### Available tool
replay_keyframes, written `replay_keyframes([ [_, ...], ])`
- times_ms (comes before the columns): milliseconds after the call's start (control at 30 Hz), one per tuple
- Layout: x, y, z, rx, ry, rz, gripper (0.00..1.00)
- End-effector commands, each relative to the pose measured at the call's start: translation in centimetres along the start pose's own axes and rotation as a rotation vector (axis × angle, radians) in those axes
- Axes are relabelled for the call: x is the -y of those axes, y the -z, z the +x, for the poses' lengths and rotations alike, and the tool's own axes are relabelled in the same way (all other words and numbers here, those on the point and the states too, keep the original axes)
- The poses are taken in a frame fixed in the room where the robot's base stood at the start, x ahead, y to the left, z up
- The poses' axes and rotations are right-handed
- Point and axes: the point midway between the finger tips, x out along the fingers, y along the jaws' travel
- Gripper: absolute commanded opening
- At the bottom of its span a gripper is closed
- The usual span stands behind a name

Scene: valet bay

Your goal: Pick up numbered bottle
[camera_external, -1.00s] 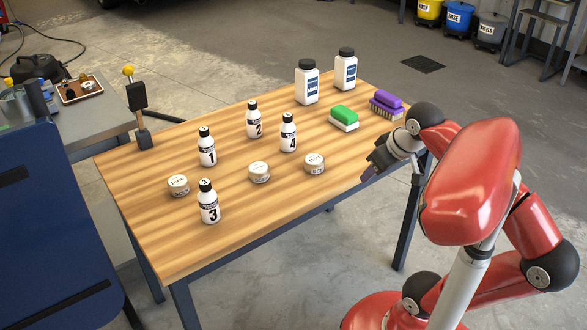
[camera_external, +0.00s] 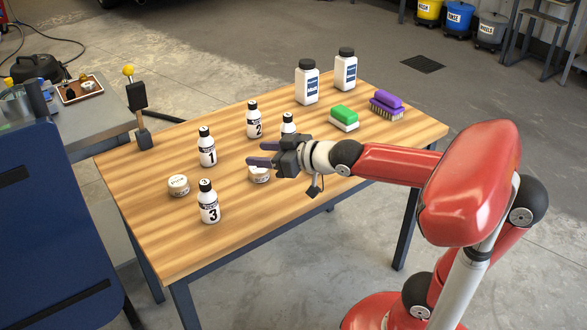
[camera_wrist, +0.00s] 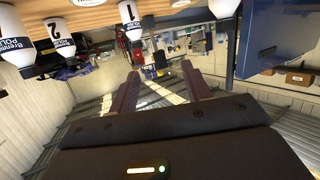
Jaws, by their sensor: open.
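Several white bottles with black caps and numbers stand on the wooden table (camera_external: 160,240). Bottle 1 (camera_external: 208,152) is at the left, bottle 2 (camera_external: 254,125) farther back, and bottle 3 (camera_external: 209,208) near the front edge. Bottle 4 (camera_external: 288,127) is mostly hidden behind my gripper (camera_external: 256,154), which is open and empty above the table, its fingers pointing left. In the wrist view the scene looks upside down; bottle 1 (camera_wrist: 131,20) and bottle 2 (camera_wrist: 58,38) hang at the top, beyond and left of my open fingers (camera_wrist: 160,74).
Round tins stand among the bottles, one at left (camera_external: 178,185) and one under my gripper (camera_external: 259,175). A green brush (camera_external: 344,114), a purple brush (camera_external: 387,100) and two larger white bottles (camera_external: 307,84) are at the far right. A blue panel (camera_external: 50,230) stands left of the table.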

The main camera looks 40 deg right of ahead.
Motion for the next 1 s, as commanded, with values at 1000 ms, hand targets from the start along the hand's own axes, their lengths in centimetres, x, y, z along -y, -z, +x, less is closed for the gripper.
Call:
replay_keyframes([
  [1000,10.6,-1.5,8.2,-0.264,0.259,-0.021,0.48],
])
